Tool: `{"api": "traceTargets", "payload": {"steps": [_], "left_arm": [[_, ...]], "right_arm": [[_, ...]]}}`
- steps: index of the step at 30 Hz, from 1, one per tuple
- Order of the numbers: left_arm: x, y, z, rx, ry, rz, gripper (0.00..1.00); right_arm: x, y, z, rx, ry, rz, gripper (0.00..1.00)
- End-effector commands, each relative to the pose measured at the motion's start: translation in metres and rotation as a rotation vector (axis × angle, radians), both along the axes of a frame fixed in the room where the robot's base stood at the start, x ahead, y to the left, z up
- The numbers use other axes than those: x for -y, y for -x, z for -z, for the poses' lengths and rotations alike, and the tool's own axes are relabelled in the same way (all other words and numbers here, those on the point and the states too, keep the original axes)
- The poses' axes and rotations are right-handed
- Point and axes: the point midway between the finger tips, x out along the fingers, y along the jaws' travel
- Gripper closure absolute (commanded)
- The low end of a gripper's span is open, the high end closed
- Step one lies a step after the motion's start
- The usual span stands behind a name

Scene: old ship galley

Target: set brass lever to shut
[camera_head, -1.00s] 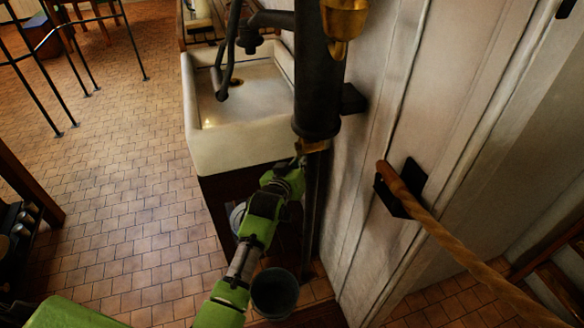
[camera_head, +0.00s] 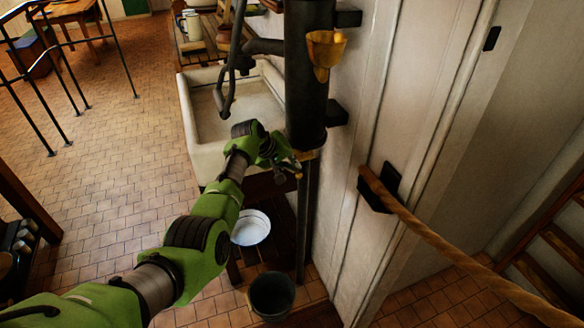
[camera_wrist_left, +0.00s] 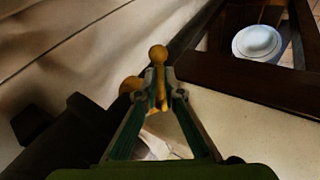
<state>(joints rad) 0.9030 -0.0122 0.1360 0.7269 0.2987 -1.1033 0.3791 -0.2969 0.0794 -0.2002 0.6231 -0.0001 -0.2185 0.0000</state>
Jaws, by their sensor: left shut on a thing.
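The brass lever (camera_wrist_left: 158,56), with a round knob at its end, sits between the fingertips of my left gripper (camera_wrist_left: 163,86) in the left wrist view. The gripper is shut on it just below the knob. In the head view my left gripper (camera_head: 290,163) is at the lower end of the black upright cylinder (camera_head: 305,110), beside a brass fitting (camera_head: 309,154). The lever is small there and partly hidden by the gripper. My right gripper is not in view.
A white sink (camera_head: 207,132) is left of the cylinder. A brass cup-shaped part (camera_head: 326,50) juts from the cylinder above. A white basin (camera_head: 251,228) and dark bucket (camera_head: 272,294) are below.

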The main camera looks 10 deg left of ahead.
Motion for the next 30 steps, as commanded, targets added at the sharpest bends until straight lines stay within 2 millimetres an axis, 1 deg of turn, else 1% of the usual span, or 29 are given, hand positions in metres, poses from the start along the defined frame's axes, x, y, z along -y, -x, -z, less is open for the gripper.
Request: {"api": "traceTargets", "payload": {"steps": [9, 23, 24, 25, 30], "left_arm": [[0.0017, 0.0014, -0.0015, -0.078, 0.052, 0.001, 1.00], [0.0022, 0.0021, -0.0013, -0.090, 0.059, 0.003, 1.00], [0.0021, 0.0021, -0.0012, -0.090, 0.058, 0.003, 0.89], [0.0021, 0.0021, -0.0011, -0.090, 0.058, 0.003, 0.84], [0.0012, 0.0014, -0.0022, -0.086, 0.057, 0.002, 0.84]], "right_arm": [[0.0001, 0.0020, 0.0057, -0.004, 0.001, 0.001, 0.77], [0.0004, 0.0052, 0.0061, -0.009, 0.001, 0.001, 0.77], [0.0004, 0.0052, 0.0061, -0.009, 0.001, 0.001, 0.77], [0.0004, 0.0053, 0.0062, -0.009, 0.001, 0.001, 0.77], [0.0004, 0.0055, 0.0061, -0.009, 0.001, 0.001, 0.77]]}}
